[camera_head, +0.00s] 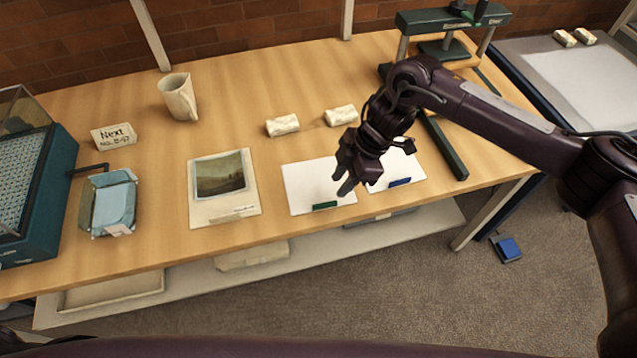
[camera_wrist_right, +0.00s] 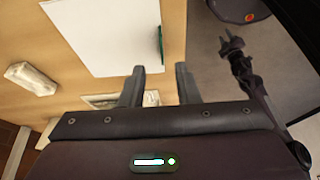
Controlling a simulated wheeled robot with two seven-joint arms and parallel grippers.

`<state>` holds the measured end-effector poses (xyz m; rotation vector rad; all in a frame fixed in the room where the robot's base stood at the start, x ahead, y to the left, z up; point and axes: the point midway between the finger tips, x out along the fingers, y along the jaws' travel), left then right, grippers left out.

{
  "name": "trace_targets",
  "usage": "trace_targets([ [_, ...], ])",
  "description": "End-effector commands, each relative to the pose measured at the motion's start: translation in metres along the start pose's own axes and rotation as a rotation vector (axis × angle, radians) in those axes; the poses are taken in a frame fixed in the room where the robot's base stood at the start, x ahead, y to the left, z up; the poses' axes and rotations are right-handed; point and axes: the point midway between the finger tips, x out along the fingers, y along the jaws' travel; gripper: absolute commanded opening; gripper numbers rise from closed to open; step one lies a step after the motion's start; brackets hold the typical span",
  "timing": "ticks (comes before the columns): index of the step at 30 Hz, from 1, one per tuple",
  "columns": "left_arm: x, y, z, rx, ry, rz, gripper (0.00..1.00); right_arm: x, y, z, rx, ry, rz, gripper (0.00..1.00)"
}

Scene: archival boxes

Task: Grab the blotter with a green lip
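The blotter with a green lip is a white sheet (camera_head: 310,184) lying flat on the table, with a dark green strip (camera_head: 325,205) at its front edge. In the right wrist view the sheet (camera_wrist_right: 105,30) lies beyond the fingers, its green lip (camera_wrist_right: 160,44) to the right. My right gripper (camera_head: 346,189) is above the sheet's right part, open and empty; its two fingers (camera_wrist_right: 158,84) stand apart. My left gripper (camera_wrist_right: 233,42) shows small in the right wrist view, over the floor, its prongs apart and empty. It is not in the head view.
A similar sheet with a blue lip (camera_head: 400,182) lies right of it, partly hidden by my right arm. A mounted photograph (camera_head: 215,205) lies to the left. Two cream rolls (camera_head: 283,125) lie behind. A press (camera_head: 450,45) stands at the back right; a mug (camera_head: 178,98) stands back left.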

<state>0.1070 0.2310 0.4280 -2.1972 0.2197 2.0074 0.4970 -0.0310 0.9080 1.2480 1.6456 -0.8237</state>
Motion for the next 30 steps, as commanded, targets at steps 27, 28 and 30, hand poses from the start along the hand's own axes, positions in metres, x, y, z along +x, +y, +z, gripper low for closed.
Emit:
trace_targets([
  [27, -0.024, 0.0, -0.003, 0.0, 0.002, 0.0, 0.32, 0.076, -0.002, -0.002, 0.003, -0.004, -0.006, 0.29],
  [28, -0.024, 0.0, -0.003, 0.0, 0.002, 0.0, 0.32, 0.076, -0.002, -0.002, 0.004, -0.004, -0.005, 0.25],
  [30, -0.024, 0.0, -0.003, 0.0, 0.002, 0.0, 0.32, 0.076, -0.002, -0.002, 0.004, -0.004, -0.005, 0.16],
])
